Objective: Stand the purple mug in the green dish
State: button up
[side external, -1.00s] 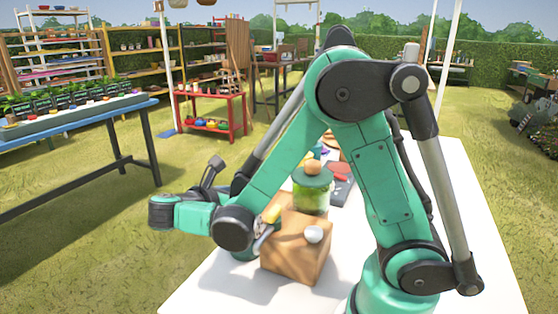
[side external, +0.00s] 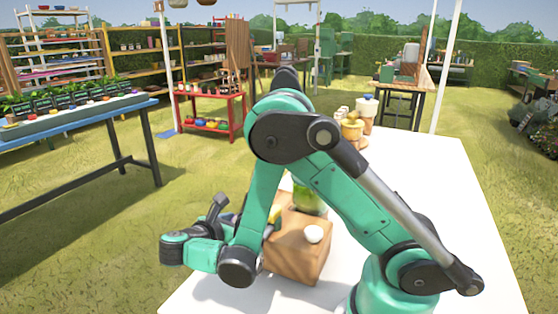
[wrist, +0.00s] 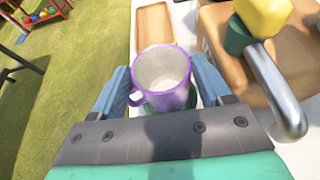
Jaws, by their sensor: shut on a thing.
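The purple mug (wrist: 160,83) is upright in the wrist view, with a pale inside and its handle toward the left finger. My gripper (wrist: 163,76) has a blue finger on each side of the mug and is shut on it. A green rim, seemingly the green dish (wrist: 187,104), shows just beneath and around the mug's lower part. I cannot tell whether the mug's base touches it. In the side external view my arm hides the mug, the dish and the fingertips.
A wooden tray (wrist: 153,25) lies beyond the mug. The table's left edge is near.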

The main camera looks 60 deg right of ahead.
jog(key=o, duration=1.5)
jog(key=shift+v, duration=2.8)
